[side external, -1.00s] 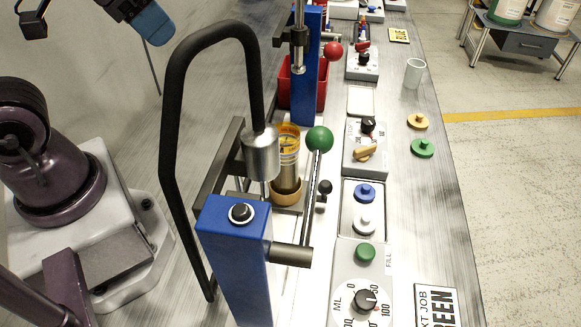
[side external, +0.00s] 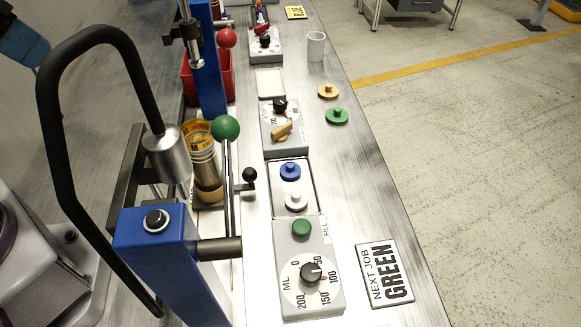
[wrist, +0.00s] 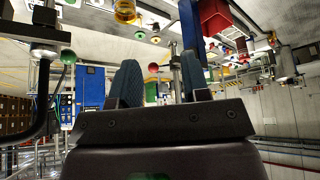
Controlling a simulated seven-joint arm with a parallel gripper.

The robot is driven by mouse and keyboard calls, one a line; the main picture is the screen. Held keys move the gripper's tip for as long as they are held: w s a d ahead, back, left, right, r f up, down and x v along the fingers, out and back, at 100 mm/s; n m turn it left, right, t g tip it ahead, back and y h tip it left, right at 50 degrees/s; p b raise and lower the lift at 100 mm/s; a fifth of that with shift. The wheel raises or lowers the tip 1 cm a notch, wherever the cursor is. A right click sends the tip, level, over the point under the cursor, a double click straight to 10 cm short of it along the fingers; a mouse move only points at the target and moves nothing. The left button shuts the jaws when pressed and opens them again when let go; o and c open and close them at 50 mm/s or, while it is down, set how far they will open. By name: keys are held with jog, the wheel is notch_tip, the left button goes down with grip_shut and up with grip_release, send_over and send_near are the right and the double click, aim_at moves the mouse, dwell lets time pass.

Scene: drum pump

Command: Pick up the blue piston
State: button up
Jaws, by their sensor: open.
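The blue piston (side external: 290,170) is a small blue disc with a knob on top. It sits in a pale tray (side external: 275,192) on the bench in the side external view, just behind a similar white piston (side external: 296,199). My gripper (wrist: 160,78) shows in the wrist view with its two dark ribbed fingers spread apart and nothing between them. In the side external view only a dark blue part at the upper left edge may belong to my arm, well away from the piston. I cannot make out the blue piston in the wrist view.
A pump stand with a blue post (side external: 157,222), a bent black handle (side external: 50,130) and a green-knobbed lever (side external: 226,129) stands left of the tray. A dial box (side external: 310,280) is in front.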

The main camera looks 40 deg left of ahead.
jog(key=shift+o, duration=1.1)
jog(key=n+g+y, duration=0.3)
jog(key=n+y, duration=0.1)
jog(key=n, duration=0.8)
send_over(291, 165)
jog(key=d, duration=0.2)
jog(key=f, duration=2.8)
jog(key=shift+s+f, duration=0.1)
jog(key=shift+s, duration=0.3)
jog(key=shift+s+x, duration=0.15)
jog(key=shift+x, duration=1.4)
jog(key=shift+s+x, duration=0.15)
jog(key=shift+x, duration=1.4)
jog(key=shift+d+f, duration=0.1)
